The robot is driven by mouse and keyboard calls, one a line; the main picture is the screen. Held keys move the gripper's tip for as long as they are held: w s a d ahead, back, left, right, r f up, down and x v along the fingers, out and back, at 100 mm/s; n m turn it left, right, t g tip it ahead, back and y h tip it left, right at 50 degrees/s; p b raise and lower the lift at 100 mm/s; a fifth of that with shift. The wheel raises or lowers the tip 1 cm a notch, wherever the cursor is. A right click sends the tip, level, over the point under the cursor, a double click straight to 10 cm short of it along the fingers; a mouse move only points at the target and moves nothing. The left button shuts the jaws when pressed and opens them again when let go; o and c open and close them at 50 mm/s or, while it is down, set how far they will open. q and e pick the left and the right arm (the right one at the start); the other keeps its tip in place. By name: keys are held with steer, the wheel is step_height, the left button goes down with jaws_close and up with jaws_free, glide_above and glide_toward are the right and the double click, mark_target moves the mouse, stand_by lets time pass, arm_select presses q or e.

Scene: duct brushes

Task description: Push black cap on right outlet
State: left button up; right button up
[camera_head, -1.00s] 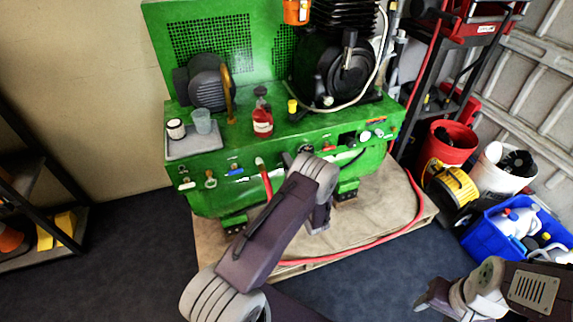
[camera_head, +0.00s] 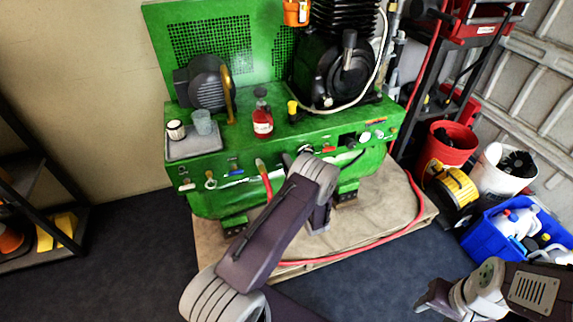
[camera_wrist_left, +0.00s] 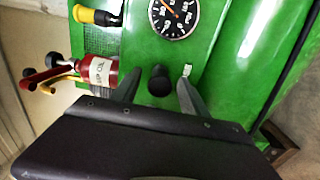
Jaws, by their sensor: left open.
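A round black cap-like piece (camera_wrist_left: 160,82) stands on the green panel in the left wrist view. My left gripper (camera_wrist_left: 158,92) is open, with one finger on each side of this piece. Gaps show between the piece and both fingers, and I cannot tell how deep it sits between them. A small pale metal fitting (camera_wrist_left: 187,70) shows by the right finger. In the head view my left wrist covers the fingertips and much of the panel's front. A dark fitting (camera_head: 347,139) shows on the panel to the right of my wrist. My right gripper (camera_head: 428,299) is low at the right, away from the machine.
A gauge (camera_wrist_left: 174,18), a red bottle (camera_wrist_left: 98,70) and a yellow-black knob (camera_wrist_left: 95,16) are near the left gripper. A grey tray (camera_head: 192,146) holds cups on the green machine (camera_head: 220,200). A red bucket (camera_head: 449,143) and blue crate (camera_head: 487,232) stand right.

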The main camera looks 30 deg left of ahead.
arm_select(q)
jaws_close()
steer(key=shift+d, duration=0.1)
stand_by(1.6)
steer(key=shift+p+v, duration=1.1)
steer(key=shift+v, duration=1.8)
